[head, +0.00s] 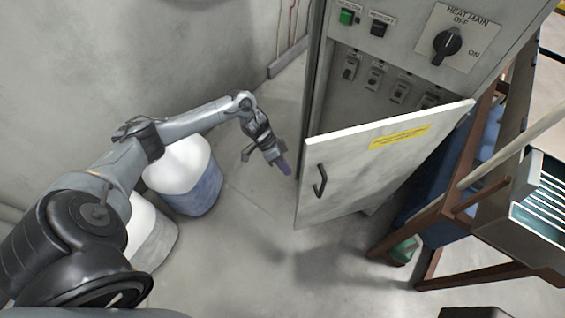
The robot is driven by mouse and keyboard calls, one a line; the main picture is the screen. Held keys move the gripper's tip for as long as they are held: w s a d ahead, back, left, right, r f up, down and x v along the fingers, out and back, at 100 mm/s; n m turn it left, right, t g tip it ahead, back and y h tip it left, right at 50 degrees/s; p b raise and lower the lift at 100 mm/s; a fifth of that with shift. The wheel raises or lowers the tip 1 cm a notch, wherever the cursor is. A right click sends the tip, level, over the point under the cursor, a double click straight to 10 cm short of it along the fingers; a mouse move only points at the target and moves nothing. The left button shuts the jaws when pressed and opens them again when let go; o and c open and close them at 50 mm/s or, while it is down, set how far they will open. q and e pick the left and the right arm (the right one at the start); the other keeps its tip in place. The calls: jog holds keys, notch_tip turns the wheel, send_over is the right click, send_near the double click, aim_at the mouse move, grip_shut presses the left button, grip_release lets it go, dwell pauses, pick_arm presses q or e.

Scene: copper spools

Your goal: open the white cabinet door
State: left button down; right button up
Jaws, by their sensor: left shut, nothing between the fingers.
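The white cabinet door (365,172) stands partly open, swung out from the grey cabinet (375,50). It carries a dark handle (320,181) near its left edge and a yellow label (399,137). Behind its top edge, the cabinet's inside shows several switches (374,76). My left gripper (284,169) is shut and empty, just left of the door's free edge and apart from the handle. My right gripper is not in view.
White and blue containers (192,185) stand on the floor under my left arm. A brown frame (440,225) with a grey-green tray (545,210) stands at the right, close to the door. The grey floor (250,245) in front of the door is clear.

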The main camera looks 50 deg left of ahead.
pick_arm(q)
jog(key=d+f, duration=0.4)
jog(key=d, duration=0.2)
jog(key=shift+s+d, duration=0.35)
jog(key=shift+d, duration=0.05)
jog(key=shift+f, duration=0.1)
